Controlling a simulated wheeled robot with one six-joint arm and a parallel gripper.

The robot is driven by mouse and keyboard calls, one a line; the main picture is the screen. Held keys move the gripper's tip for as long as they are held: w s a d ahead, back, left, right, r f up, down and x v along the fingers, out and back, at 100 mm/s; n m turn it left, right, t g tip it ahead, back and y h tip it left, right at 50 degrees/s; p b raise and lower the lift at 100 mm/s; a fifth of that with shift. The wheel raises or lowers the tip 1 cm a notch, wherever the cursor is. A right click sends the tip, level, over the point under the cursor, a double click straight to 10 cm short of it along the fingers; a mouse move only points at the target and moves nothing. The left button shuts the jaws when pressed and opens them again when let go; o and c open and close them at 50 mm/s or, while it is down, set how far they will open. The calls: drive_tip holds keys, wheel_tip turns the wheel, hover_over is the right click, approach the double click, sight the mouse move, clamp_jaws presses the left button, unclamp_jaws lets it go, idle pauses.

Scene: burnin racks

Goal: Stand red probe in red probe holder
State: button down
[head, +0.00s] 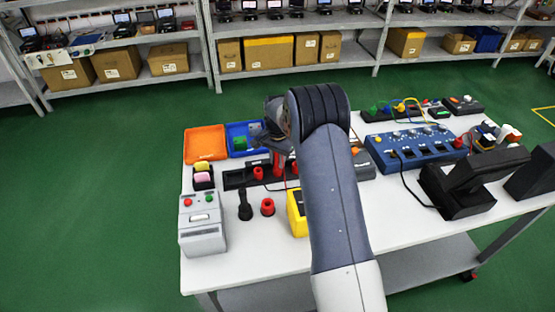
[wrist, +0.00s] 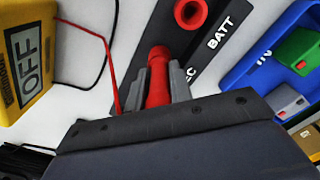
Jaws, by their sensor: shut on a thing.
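My gripper (head: 277,150) is over the black strip near the middle of the table. In the wrist view its two grey fingers (wrist: 158,88) are shut on the red probe (wrist: 158,82). A red lead runs from the probe's side towards the yellow meter (wrist: 28,55). The probe is over or on the strip; whether its tip touches a socket cannot be told. The red probe holder (head: 267,207), a short red cup, stands on the white table left of the meter. It is apart from the gripper, and looks empty. The wrist view does not show it.
The black strip (wrist: 212,52) carries red sockets (wrist: 190,12). A black probe (head: 245,208) stands left of the red holder. A grey button box (head: 202,228), orange tray (head: 205,143), blue tray (wrist: 250,72) and blue panel (head: 415,148) surround it.

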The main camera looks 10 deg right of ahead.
drive_tip(key=r, duration=0.3)
drive_tip(key=r+b, duration=0.1)
drive_tip(key=r, duration=0.6)
drive_tip(key=shift+s+a, duration=0.3)
drive_tip(key=shift+s, duration=0.1)
drive_tip(key=s+a+p, duration=0.3)
drive_tip(key=s+a, duration=0.2)
drive_tip(key=s, duration=0.7)
wheel_tip(320, 180, down, 7)
drive_tip(key=s+b, duration=0.1)
drive_tip(key=b, duration=0.3)
drive_tip(key=shift+a+r, duration=0.2)
drive_tip(key=shift+a, duration=0.05)
drive_tip(key=shift+s+f+b, duration=0.1)
drive_tip(key=shift+f+b, duration=1.25)
drive_tip(key=shift+f, duration=0.35)
drive_tip(key=c, duration=1.2)
unclamp_jaws()
drive_tip(key=shift+r, duration=0.15)
